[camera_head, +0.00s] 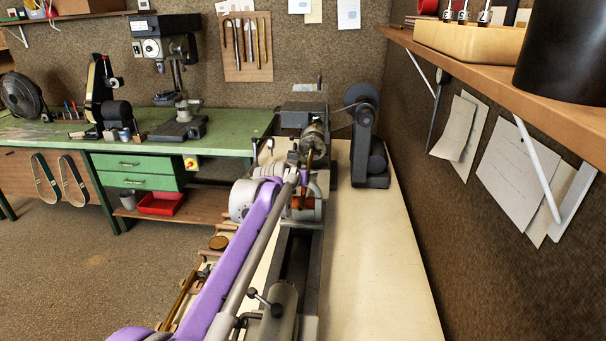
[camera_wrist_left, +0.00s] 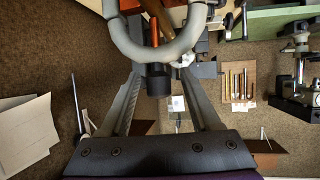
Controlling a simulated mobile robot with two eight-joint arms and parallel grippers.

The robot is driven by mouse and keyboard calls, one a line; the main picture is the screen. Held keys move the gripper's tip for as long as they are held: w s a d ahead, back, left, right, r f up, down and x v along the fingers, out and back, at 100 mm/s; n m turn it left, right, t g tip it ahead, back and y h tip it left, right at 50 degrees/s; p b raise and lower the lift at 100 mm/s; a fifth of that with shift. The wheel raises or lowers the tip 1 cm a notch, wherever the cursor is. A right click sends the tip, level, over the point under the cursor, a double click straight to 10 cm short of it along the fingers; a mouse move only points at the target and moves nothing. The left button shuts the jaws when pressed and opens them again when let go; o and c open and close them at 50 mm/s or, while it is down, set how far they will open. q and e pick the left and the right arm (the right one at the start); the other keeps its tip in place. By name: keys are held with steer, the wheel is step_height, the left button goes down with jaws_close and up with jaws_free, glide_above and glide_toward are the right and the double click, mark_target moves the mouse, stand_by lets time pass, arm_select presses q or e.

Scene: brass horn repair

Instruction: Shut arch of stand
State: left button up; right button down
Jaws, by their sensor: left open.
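In the left wrist view, which is upside down, the grey curved arch (camera_wrist_left: 122,42) of the stand crosses the top. It bends around a brass-coloured rod with an orange and black end (camera_wrist_left: 157,80). My left gripper (camera_wrist_left: 160,72) has its two grey fingers spread wide, with the arch just beyond or at their tips; contact cannot be told. In the head view my purple left arm reaches forward to the lathe (camera_head: 303,113), and its wrist largely hides the stand and arch. My right gripper is not in view.
The lathe stands on a cream bench (camera_head: 385,255), with a grey machine (camera_head: 368,140) at its back right. A wooden shelf (camera_head: 500,75) juts from the right wall. A green workbench (camera_head: 225,128) with a drill press (camera_head: 165,45) is at the back left. The bench's right side is clear.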

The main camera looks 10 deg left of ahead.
arm_select(q)
steer(key=shift+s+r, duration=0.1)
steer(key=v, duration=1)
steer(key=shift+s+r+b, duration=0.2)
steer(key=shift+s+b, duration=0.05)
steer(key=shift+b, duration=0.1)
